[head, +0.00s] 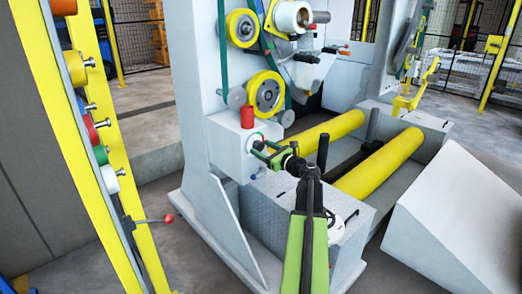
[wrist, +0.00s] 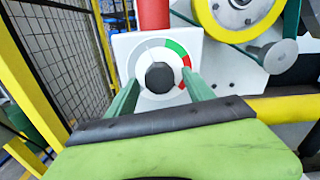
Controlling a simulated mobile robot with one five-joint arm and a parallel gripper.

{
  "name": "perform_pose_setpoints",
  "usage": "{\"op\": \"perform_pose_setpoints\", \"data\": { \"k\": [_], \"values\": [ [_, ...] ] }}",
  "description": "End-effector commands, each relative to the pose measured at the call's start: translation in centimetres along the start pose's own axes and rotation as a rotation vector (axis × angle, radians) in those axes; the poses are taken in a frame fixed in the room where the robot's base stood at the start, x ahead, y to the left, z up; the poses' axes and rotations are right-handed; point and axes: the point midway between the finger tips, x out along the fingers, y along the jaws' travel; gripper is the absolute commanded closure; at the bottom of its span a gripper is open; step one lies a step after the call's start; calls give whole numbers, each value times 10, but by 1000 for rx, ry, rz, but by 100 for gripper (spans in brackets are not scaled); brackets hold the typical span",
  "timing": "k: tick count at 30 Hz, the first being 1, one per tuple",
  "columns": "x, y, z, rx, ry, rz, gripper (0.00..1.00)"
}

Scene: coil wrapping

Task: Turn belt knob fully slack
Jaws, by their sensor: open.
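The belt knob (wrist: 159,77) is a dark, faceted knob on a white panel in the wrist view. A ring dial (wrist: 176,46) around it is grey with a green part at the upper right and a red part at the right. In the head view the knob is largely hidden by my gripper (head: 262,147) at the front of the pale control box (head: 228,150). My gripper (wrist: 158,92) is open, its green fingers to the left and right of the knob. I cannot tell whether they touch it. No pointer on the knob is clear.
A red cylinder (head: 247,117) stands on the box. Yellow wheels (head: 265,93) and the belt are above it. Yellow rollers (head: 378,168) lie to the right. A yellow post (head: 75,130) with coloured spools and a red-knobbed lever (head: 168,219) stands at the left.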

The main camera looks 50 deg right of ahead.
Motion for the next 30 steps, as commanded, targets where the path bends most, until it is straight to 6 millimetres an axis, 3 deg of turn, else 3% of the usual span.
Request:
{"op": "perform_pose_setpoints", "data": {
  "k": [10,24,25,30],
  "values": [
    [5,0,0,0,0,0,39],
    [5,0,0,0,0,0,100],
    [0,15,2,0,0,-1,100],
    [6,5,0,-13,0,6,100]
  ]
}}
